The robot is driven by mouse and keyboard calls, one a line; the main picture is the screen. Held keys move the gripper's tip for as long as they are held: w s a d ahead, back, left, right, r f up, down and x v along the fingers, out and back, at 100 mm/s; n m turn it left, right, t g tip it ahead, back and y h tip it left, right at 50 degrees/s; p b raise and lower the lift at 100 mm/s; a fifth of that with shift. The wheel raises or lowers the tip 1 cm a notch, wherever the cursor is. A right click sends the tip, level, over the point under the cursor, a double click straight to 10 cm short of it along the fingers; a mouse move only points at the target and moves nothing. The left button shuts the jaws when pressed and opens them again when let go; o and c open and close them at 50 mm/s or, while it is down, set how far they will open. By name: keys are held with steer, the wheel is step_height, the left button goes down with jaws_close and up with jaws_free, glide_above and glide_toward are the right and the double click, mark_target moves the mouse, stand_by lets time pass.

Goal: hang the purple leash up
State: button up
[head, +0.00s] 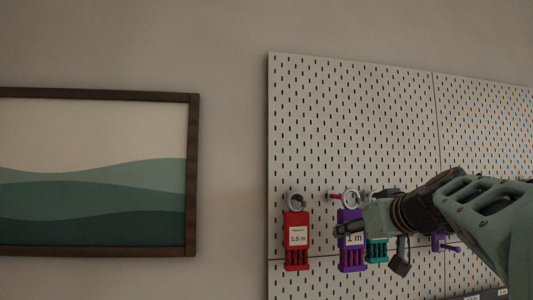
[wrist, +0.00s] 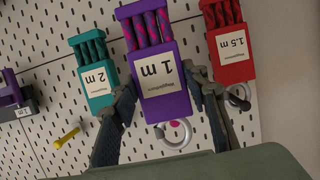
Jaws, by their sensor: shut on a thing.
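The purple leash (head: 351,240), labelled 1 m, is at the pegboard (head: 350,120) between a red and a teal leash. It also shows in the wrist view (wrist: 165,75), upright in the head view, with its cords at the lower end. My gripper (wrist: 163,97) is shut on the sides of its purple block. The leash's ring (wrist: 174,134) is beyond the block, and a pink peg tip (wrist: 174,125) shows inside its outline. In the head view the pink peg (head: 335,196) overlaps the ring (head: 350,199). I cannot tell whether the ring rests on the peg.
The red 1.5 m leash (head: 297,238) and the teal 2 m leash (head: 377,249) hang close on either side. A bare yellow peg (wrist: 67,137) and a purple holder (wrist: 14,92) are on the board. A framed picture (head: 193,175) hangs to the left.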

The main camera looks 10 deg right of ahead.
steer(key=shift+w+a+r+p, duration=0.1)
steer(key=shift+w+p, duration=0.8)
steer(key=shift+w, duration=0.45)
steer(key=shift+w+a+r+p, duration=0.1)
steer(key=shift+w+p, duration=0.75)
steer(key=shift+w, duration=0.5)
steer(key=shift+s+d, duration=0.1)
steer(key=shift+s, duration=0.05)
